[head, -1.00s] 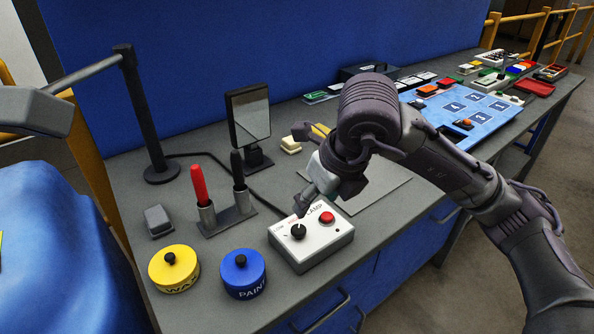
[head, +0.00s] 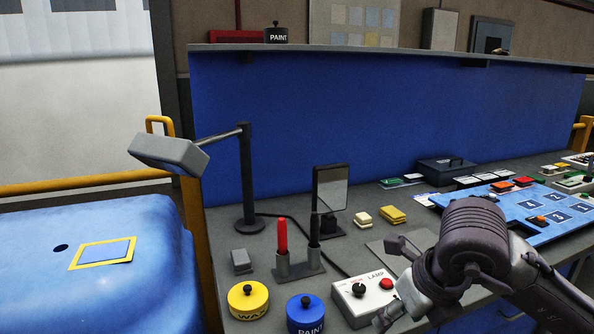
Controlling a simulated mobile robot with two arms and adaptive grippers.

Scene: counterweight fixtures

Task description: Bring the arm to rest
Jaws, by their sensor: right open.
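My right arm enters from the lower right. Its gripper (head: 393,283) is open and empty, at the right side of the lamp control box (head: 348,305). One finger points up past the box's far corner; the other is low, by its near right edge. From this view I cannot tell whether it touches the box. The white box has a black knob (head: 358,290) and a red button (head: 386,283). The lamp (head: 168,154), a grey head on a black post, stands at the left end of the bench. My left gripper is not in view.
Close around are a yellow wax tin (head: 247,303), a blue paint tin (head: 305,318), a stand with red and black pens (head: 298,268), and a mirror (head: 331,188). A blue numbered board (head: 520,222) lies at the right. A blue-covered surface (head: 60,290) is at left.

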